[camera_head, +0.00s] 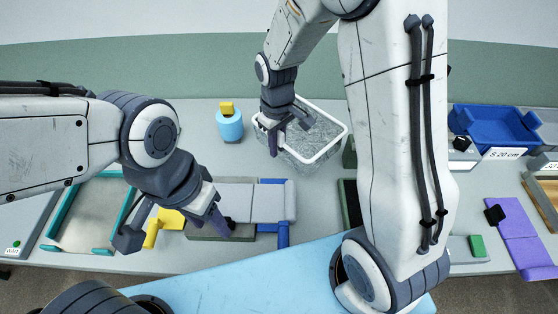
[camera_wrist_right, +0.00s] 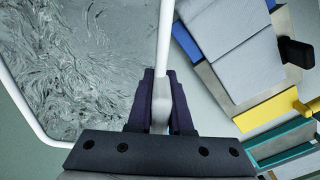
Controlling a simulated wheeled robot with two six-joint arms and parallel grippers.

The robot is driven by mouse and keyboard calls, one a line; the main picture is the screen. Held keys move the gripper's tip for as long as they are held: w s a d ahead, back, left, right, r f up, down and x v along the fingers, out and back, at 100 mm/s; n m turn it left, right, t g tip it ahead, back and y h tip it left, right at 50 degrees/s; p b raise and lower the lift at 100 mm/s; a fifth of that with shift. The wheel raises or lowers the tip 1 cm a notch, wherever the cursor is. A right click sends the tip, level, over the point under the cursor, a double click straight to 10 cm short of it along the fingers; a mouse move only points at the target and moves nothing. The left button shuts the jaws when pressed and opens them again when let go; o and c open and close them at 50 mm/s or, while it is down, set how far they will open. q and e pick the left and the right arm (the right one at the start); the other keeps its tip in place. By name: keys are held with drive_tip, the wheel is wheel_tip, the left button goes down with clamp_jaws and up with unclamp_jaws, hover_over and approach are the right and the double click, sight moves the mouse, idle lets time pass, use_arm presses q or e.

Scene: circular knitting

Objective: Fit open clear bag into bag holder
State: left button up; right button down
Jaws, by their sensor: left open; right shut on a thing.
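The clear bag (camera_head: 312,138) is an open, crumpled transparent film inside a white rounded rim, standing at the back centre. It also fills the left of the right wrist view (camera_wrist_right: 80,65). My right gripper (camera_head: 274,142) is at the near-left side of the rim. In the right wrist view its two dark fingers (camera_wrist_right: 161,82) are shut on the white rim. I cannot tell which thing is the bag holder; my right arm hides part of the table.
A light-blue cylinder with a yellow top (camera_head: 229,124) stands left of the bag. A teal-edged tray (camera_head: 88,215) and a yellow handle (camera_head: 165,222) are at left. A blue bin (camera_head: 494,126) and a purple piece (camera_head: 520,236) are at right.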

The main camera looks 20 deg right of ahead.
wheel_tip(320, 180, down, 8)
drive_tip(key=shift+r+p, duration=0.2)
drive_tip(key=shift+p, duration=0.2)
drive_tip(key=shift+f, duration=0.1)
drive_tip(key=c, duration=0.8)
unclamp_jaws()
drive_tip(key=shift+c, duration=0.2)
